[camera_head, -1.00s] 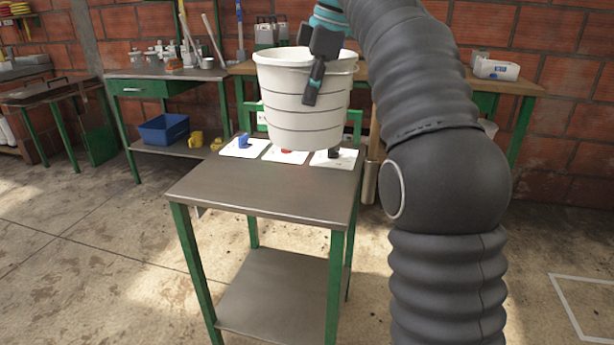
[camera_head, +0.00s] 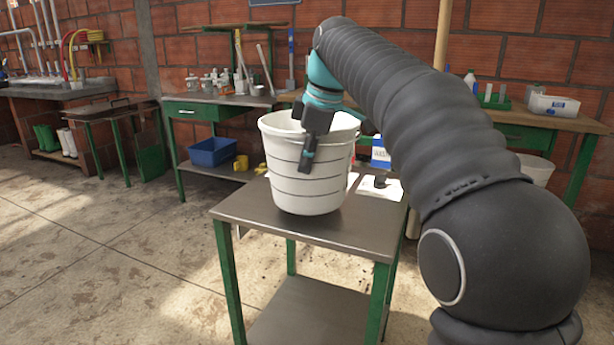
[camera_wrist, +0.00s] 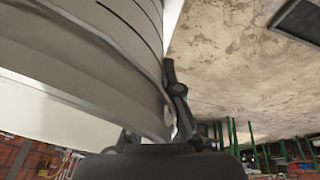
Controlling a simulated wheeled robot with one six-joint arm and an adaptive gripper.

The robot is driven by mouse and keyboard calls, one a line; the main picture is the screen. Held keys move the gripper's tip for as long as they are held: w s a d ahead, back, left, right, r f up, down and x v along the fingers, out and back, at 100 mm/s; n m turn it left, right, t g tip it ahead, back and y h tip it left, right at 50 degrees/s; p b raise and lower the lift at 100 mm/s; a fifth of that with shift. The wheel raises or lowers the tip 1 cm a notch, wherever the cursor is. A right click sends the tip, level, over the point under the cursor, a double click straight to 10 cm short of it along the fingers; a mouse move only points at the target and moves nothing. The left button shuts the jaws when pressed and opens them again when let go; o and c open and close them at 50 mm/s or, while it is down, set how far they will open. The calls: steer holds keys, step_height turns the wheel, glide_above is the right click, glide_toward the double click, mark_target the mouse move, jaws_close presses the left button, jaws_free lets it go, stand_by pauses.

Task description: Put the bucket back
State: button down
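A white bucket (camera_head: 305,186) with dark ring lines is upright over the small metal table with green legs (camera_head: 355,235). Its bottom is at or just above the tabletop; I cannot tell whether it touches. My gripper (camera_head: 309,150) is at the bucket's rim, with one dark finger down the outside of the near wall. The other finger is hidden in the head view. In the wrist view the bucket (camera_wrist: 90,60) fills the upper left, and my gripper (camera_wrist: 168,118) is closed around its wall by the rim.
White cards with small items (camera_head: 380,187) lie on the table's back right. A green workbench (camera_head: 215,100) with a blue crate (camera_head: 213,152) and yellow mugs stands behind left. A wooden bench (camera_head: 545,118) with bottles is behind right. The floor at left is clear.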

steer(key=shift+f, duration=1.3)
steer(key=shift+f+b, duration=0.2)
steer(key=shift+b, duration=0.1)
steer(key=c, duration=1.3)
jaws_free()
steer(key=p+v, duration=0.3)
steer(key=v, duration=0.9)
steer(key=shift+r, duration=0.2)
